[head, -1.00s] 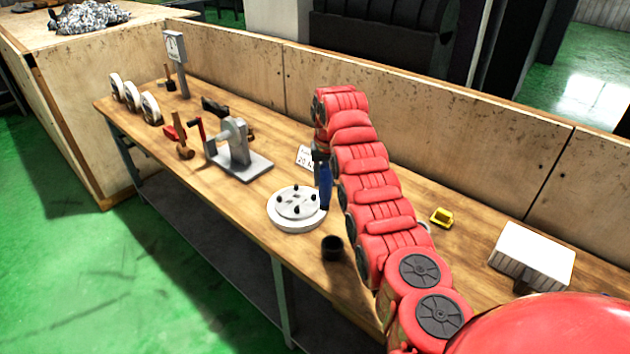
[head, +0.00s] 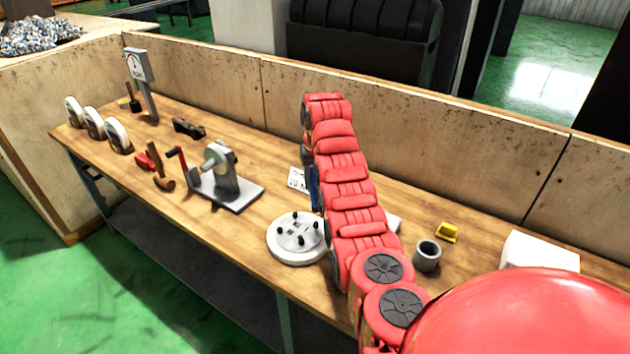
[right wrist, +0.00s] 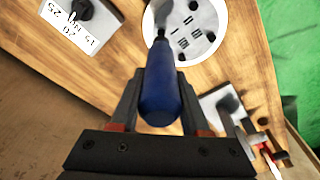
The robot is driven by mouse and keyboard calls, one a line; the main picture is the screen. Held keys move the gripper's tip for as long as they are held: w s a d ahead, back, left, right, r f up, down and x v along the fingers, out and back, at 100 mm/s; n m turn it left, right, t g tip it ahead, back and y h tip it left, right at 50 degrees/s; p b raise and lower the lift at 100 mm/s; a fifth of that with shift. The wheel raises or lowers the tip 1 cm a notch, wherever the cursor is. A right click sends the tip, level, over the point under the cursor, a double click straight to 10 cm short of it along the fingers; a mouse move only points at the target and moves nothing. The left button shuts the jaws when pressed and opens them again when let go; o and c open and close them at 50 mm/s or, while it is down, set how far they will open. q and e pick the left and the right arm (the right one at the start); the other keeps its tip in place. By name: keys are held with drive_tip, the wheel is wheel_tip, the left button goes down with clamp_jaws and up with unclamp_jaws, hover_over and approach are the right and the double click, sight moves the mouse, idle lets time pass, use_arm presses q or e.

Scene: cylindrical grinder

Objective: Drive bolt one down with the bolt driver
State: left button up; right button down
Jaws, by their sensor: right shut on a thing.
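The round white plate (head: 287,250) lies on the bench with several black bolts (head: 301,240) standing on it; which is bolt one I cannot tell. My right gripper (head: 309,165), mostly hidden by my red arm in the head view, is shut on the blue handle of the bolt driver (head: 314,188). In the right wrist view the blue handle (right wrist: 160,95) sits between the fingers (right wrist: 160,110). Its grey shaft points up toward the left edge of the plate (right wrist: 212,42). The driver's tip is not clear, so contact with a bolt cannot be told. My left gripper is not in view.
A grey bench fixture with a red handle (head: 226,180) stands left of the plate. A grey cup (head: 427,256), a yellow piece (head: 447,232) and a white box (head: 538,252) are right of my arm. Bare bench lies in front of the fixture.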

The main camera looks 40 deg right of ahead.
sight(316, 203)
drive_tip(key=shift+b, duration=0.4)
drive_tip(key=shift+f+b, duration=1.8)
drive_tip(key=shift+f, duration=1.7)
drive_tip(key=shift+f, duration=0.5)
drive_tip(key=shift+s+f+b, duration=0.15)
drive_tip(key=shift+f+b, duration=0.1)
drive_tip(key=shift+b, duration=0.35)
drive_tip(key=shift+w+r, duration=0.2)
drive_tip(key=shift+r, duration=2.9)
